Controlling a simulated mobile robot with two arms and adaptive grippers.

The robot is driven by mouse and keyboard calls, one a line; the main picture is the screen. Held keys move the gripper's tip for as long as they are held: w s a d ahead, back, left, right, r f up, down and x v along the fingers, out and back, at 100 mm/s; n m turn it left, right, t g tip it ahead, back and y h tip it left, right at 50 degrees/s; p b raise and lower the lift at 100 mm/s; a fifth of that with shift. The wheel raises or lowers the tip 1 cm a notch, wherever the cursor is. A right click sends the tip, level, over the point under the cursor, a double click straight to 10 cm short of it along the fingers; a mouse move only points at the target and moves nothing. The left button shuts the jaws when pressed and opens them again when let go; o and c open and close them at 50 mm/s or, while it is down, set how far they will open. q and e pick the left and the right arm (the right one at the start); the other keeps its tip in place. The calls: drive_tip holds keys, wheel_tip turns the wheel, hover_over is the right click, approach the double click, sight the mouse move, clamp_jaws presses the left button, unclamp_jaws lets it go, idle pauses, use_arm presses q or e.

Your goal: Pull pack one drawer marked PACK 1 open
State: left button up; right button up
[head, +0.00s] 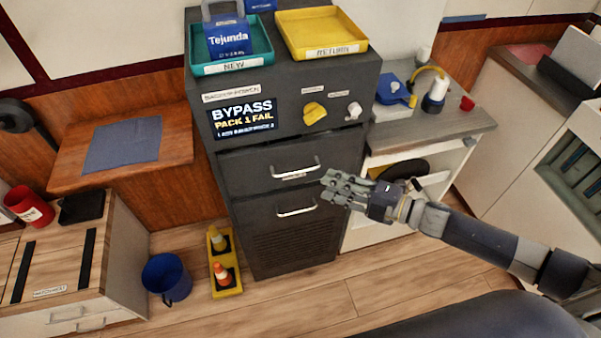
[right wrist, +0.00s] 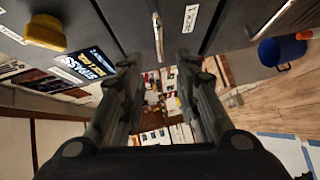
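A dark grey cabinet holds two drawers, one above the other, and both look closed. The upper drawer (head: 263,167) has a metal bar handle (head: 296,167) with a small white label (head: 294,176) below it, too small to read surely. The lower drawer (head: 270,222) has a similar handle (head: 297,209). My right gripper (head: 328,188) is in front of the cabinet near the handles' right ends. In the right wrist view its fingers (right wrist: 160,72) are spread and empty, with the upper handle (right wrist: 158,38) ahead, between their lines, apparently untouched. My left gripper is out of view.
A screen (head: 243,118) reads BYPASS PACK 1 FAIL, beside a yellow knob (head: 314,112). Trays stand on top, including a yellow one (head: 320,32). A blue bucket (head: 166,277) and a yellow stand with cones (head: 227,290) are on the floor at left. Floor before the drawers is clear.

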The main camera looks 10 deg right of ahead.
drive_tip(key=p+x, duration=0.2)
drive_tip(key=x, duration=0.8)
drive_tip(key=shift+d, duration=0.1)
clamp_jaws()
